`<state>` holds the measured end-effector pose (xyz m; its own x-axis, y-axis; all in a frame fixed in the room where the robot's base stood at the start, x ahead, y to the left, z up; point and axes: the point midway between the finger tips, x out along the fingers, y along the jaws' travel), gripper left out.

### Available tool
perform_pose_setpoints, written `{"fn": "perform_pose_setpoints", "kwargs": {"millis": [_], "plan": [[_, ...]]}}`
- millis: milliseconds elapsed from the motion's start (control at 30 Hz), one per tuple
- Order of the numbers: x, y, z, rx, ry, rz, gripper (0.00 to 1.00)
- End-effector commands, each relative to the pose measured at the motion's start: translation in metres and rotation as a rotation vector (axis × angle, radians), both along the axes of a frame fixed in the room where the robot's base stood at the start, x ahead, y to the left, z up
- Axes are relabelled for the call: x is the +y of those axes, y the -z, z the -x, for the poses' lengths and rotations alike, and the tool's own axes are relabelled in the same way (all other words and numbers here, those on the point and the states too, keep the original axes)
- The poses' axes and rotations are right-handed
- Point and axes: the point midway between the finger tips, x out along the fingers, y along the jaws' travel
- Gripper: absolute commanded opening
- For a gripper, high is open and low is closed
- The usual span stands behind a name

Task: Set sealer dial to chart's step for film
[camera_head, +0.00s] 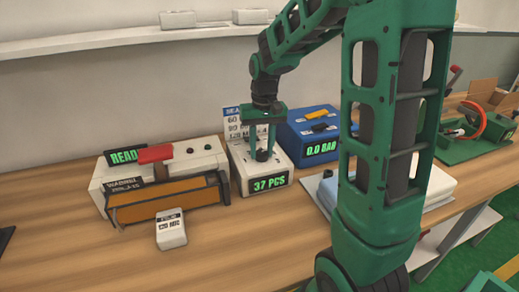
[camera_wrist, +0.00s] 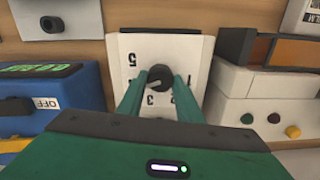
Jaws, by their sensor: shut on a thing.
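My gripper (camera_head: 262,152) points down over a white box (camera_head: 241,174) with a green "37 PCS" display. Its fingers are shut on the black dial knob (camera_wrist: 156,77) on the box's top, one finger on each side. Numbers including 1, 2, 3 and 5 ring the knob; I cannot tell its setting for sure. The sealer (camera_head: 100,183), left of this box, has a "READY" display, a red handle and an orange bar. A chart (camera_head: 233,119) with 60 and other numbers stands behind the box, partly hidden. A white film pack (camera_head: 171,232) marked "120 MIC" lies in front of the sealer.
A blue box (camera_head: 312,124) with a "0.0 BAR" display stands right of the dial box. A white stack (camera_head: 425,185) lies further right, partly behind my arm. A green machine (camera_head: 478,135) is at the far right. The wooden table front (camera_head: 225,262) is clear.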

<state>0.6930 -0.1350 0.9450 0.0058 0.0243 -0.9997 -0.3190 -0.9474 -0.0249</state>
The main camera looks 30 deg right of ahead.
Motion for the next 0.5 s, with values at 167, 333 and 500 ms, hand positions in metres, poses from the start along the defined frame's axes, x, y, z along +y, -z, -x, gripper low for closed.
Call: {"fn": "perform_pose_setpoints", "kwargs": {"millis": [167,333,500], "plan": [[0.0001,-0.0025,-0.0033,-0.01,-0.003,0.001,0.37],[0.0002,-0.0016,-0.0021,-0.006,-0.003,0.0,0.51],[0.0002,-0.0013,-0.0013,-0.004,-0.002,0.0,0.51]]}}
